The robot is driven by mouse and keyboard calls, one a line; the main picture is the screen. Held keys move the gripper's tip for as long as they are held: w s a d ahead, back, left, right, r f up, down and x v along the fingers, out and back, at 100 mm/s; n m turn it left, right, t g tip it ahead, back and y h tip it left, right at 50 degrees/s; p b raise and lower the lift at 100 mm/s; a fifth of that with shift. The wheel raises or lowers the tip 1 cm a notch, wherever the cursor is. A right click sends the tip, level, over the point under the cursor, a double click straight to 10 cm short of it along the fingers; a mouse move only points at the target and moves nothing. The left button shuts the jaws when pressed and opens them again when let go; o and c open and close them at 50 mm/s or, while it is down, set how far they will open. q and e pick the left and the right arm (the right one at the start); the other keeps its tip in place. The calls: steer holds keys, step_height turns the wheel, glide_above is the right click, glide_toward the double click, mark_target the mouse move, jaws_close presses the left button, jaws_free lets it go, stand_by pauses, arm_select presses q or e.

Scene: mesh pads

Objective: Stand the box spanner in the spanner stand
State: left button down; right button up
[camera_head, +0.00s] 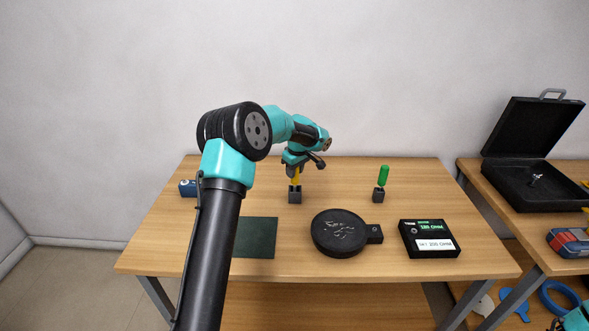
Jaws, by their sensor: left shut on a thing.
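My left gripper (296,171) is above the back middle of the table and shut on a yellow tool, which I take to be the box spanner (295,181). The spanner is upright and its top is hidden by the gripper. Its lower end meets the top of a small dark block, seemingly the spanner stand (295,196). I cannot tell how deep it sits in the block. My right gripper is not in view.
A green-handled tool (383,176) stands in another dark block (378,196) to the right. A round black dish (338,233), a black box with a display (429,239), a dark green mat (257,238) and a blue object (187,188) lie around. An open black case (530,186) is on the side table.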

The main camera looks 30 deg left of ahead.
arm_select(q)
steer(key=c, duration=0.7)
jaws_free()
steer(key=r, duration=0.5)
steer(key=d+r, duration=0.1)
steer(key=r, duration=0.5)
steer(key=d+r, duration=0.1)
steer(key=r, duration=0.5)
steer(key=shift+s+d+r, duration=0.1)
steer(key=shift+s+d, duration=0.15)
steer(key=shift+s, duration=0.1)
